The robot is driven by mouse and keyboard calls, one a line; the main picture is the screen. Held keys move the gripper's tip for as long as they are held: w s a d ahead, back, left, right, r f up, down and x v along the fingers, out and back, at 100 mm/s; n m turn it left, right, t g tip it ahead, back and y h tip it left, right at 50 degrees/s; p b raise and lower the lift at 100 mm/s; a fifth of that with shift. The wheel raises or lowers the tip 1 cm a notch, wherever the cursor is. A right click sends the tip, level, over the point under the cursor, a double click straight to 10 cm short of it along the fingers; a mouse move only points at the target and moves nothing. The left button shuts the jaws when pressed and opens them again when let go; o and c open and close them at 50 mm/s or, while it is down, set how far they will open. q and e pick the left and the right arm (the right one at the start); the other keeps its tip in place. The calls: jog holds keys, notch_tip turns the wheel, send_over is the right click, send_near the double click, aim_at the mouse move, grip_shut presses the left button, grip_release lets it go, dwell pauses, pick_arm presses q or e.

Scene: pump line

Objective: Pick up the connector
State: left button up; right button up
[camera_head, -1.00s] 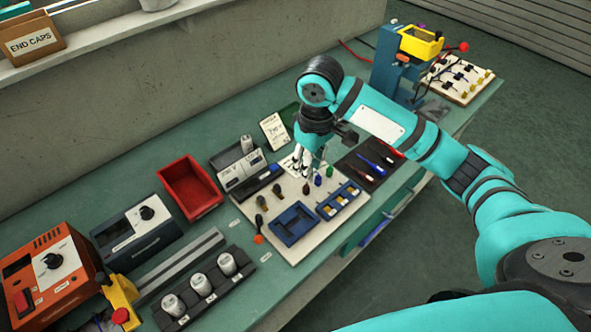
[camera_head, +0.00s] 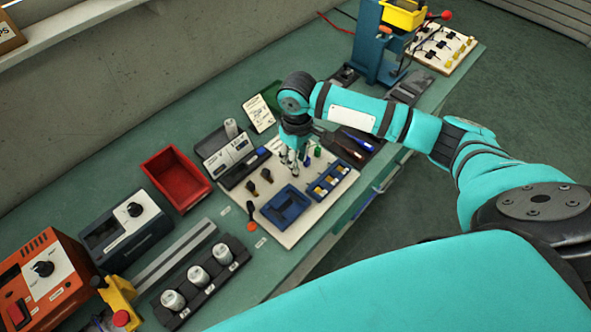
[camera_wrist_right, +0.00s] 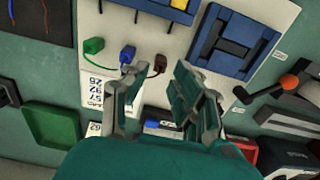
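My right gripper (camera_head: 291,168) points down over the white board (camera_head: 312,219), near a row of small connectors. In the right wrist view its two fingers (camera_wrist_right: 157,72) are apart, with a dark brown connector (camera_wrist_right: 158,64) showing between their tips. I cannot tell whether the fingers touch it. A blue connector (camera_wrist_right: 127,55) sits beside the left fingertip, and a green connector (camera_wrist_right: 93,46) is farther left. The blue (camera_head: 307,161) and green (camera_head: 318,150) ones also show in the head view. The brown one is hidden there by the gripper. My left gripper is out of view.
A blue fixture (camera_head: 286,206) and a blue tray with yellow parts (camera_head: 328,181) lie on the board. Dark plugs (camera_head: 266,175) stand left of the gripper. A red bin (camera_head: 176,180) and a grey case (camera_head: 228,152) stand nearby.

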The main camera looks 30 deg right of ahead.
jog(key=shift+f, duration=0.45)
notch_tip(320, 180, down, 4)
jog(key=shift+w+a+r+p, duration=0.1)
jog(key=shift+w+r+p, duration=0.1)
jog(key=shift+p, duration=0.3)
jog(key=shift+s+f, duration=0.1)
jog(key=shift+f, duration=0.2)
pick_arm(q)
jog(key=s, duration=0.3)
jog(key=shift+a+r+g, duration=0.1)
jog(key=shift+r+g, duration=0.2)
jog(key=shift+r, duration=0.1)
jog(key=shift+w, duration=0.15)
pick_arm(e)
jog(key=shift+c, duration=0.3)
jog(key=c, duration=0.5)
pick_arm(q)
jog(key=shift+w, duration=0.65)
pick_arm(e)
jog(key=shift+r, duration=0.1)
